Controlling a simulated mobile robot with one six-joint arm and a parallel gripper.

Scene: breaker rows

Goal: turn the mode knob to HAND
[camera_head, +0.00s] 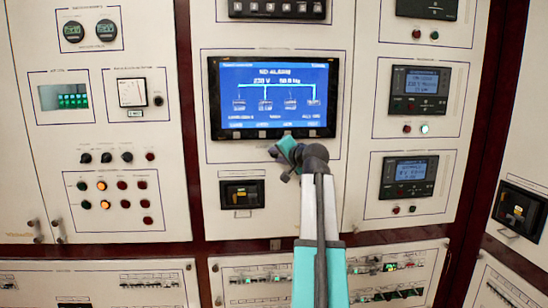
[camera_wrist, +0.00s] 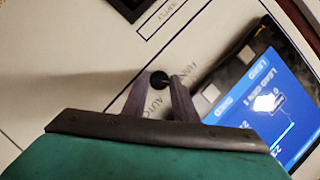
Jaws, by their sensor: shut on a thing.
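The mode knob (camera_wrist: 158,78) is a small round dark knob on the white panel, seen in the wrist view. Printed lettering stands around it; one word looks like AUTO, and the others are too blurred to read surely. My gripper (camera_wrist: 160,83) has its two grey fingers on either side of the knob, shut on it. I cannot tell which way the knob points. In the head view my gripper (camera_head: 279,164) is at the panel just below the large blue screen, and it hides the knob there.
The large blue screen (camera_head: 272,97) is close above my gripper and shows at the right in the wrist view (camera_wrist: 275,108). A black-framed device (camera_head: 242,194) is below left. Meter modules (camera_head: 409,175) are at the right; several small knobs and lamps are at the left.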

